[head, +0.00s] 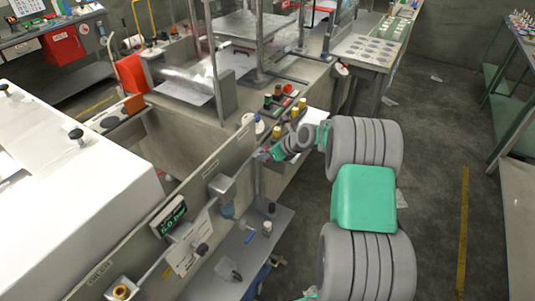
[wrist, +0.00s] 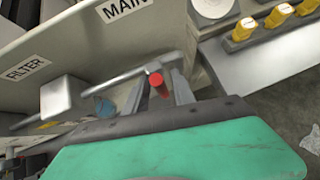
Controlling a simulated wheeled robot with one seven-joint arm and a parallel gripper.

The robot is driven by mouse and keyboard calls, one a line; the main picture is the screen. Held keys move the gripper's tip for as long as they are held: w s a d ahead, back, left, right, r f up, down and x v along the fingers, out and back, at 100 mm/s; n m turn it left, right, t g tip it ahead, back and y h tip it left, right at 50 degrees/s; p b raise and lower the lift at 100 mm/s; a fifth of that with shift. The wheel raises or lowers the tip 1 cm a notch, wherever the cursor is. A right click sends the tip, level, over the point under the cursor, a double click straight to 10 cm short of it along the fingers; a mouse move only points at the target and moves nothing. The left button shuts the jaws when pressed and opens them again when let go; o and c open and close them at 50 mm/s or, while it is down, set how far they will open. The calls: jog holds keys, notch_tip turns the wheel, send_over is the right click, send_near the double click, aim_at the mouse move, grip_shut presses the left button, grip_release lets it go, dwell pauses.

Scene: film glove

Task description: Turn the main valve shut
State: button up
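The main valve shows as a small red handle (wrist: 157,82) on the grey pipe (wrist: 120,76), below the MAIN label (wrist: 124,9) in the wrist view. My gripper (wrist: 160,91) is open, with one finger on each side of the red handle. Gaps show between the handle and the fingers, and I cannot tell if either finger touches it. In the head view my gripper (head: 264,156) reaches the panel's right end, where the handle is mostly hidden.
A FILTER label (wrist: 26,70) and a grey filter housing (head: 222,187) are left along the panel. A green digital display (head: 169,216) is further left. Yellow-topped knobs (wrist: 278,15) stand close to the right. A lower shelf (head: 235,252) holds small items. The floor at right is open.

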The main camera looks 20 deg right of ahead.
jog(key=shift+o, duration=0.4)
jog(key=shift+d, duration=0.1)
jog(key=shift+s+r, duration=0.1)
jog(key=shift+s, duration=0.05)
jog(key=b+v, duration=0.1)
jog(key=v, duration=0.6)
jog(key=shift+s+r+b, duration=0.15)
jog(key=shift+r+b, duration=0.05)
jog(key=shift+b, duration=0.1)
jog(key=shift+d, duration=0.15)
